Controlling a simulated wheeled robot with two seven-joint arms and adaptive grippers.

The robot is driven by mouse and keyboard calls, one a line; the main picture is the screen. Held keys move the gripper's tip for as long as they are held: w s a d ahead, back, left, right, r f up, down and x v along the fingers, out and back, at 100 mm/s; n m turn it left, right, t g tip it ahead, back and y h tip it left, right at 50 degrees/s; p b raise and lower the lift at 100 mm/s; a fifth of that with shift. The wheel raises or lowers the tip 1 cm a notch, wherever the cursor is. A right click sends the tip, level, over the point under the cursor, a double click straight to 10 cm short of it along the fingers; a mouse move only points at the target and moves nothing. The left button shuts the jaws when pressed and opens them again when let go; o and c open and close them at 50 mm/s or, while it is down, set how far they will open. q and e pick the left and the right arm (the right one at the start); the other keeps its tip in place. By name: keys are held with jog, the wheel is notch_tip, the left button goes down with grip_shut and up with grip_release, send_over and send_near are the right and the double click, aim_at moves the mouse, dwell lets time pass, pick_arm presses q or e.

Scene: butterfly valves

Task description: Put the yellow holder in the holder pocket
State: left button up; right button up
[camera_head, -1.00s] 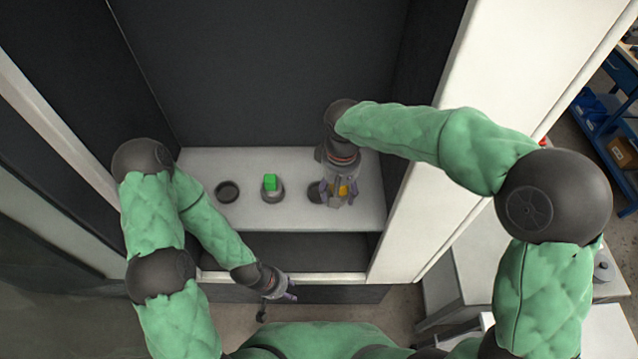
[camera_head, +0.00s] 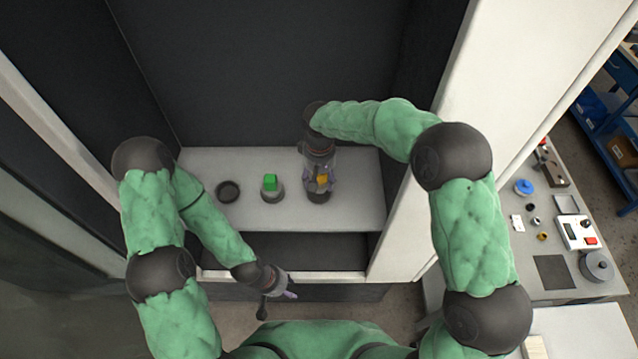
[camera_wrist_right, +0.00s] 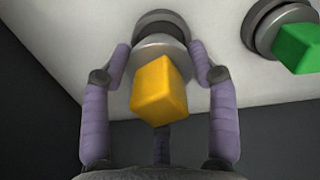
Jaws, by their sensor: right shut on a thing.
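The yellow holder, a yellow block (camera_head: 322,178) on a round grey base, is in my right gripper (camera_head: 320,184). In the right wrist view the fingers are shut on the base, and the yellow block (camera_wrist_right: 160,92) faces the camera. A dark round pocket (camera_head: 318,197) on the white shelf shows just below the holder in the head view; its rim (camera_wrist_right: 160,20) shows beyond the base in the wrist view. Whether the base touches or sits in it, I cannot tell. My left gripper (camera_head: 284,290) hangs in front of the shelf, away from the holder; its fingers are too small to judge.
A green-topped holder (camera_head: 270,183) stands in the middle of the shelf (camera_head: 352,213), close to the left of my right gripper. An empty dark ring (camera_head: 228,191) lies farther left. Dark cabinet walls enclose the shelf. A side table (camera_head: 553,272) with small items stands at the right.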

jog(key=shift+w+f, duration=0.2)
jog(key=shift+f, duration=1.4)
jog(key=shift+a+f, duration=0.1)
jog(key=o, duration=1.7)
jog(key=shift+s+f, duration=0.1)
jog(key=shift+f, duration=0.05)
notch_tip(320, 180, up, 12)
jog(key=shift+r, duration=0.15)
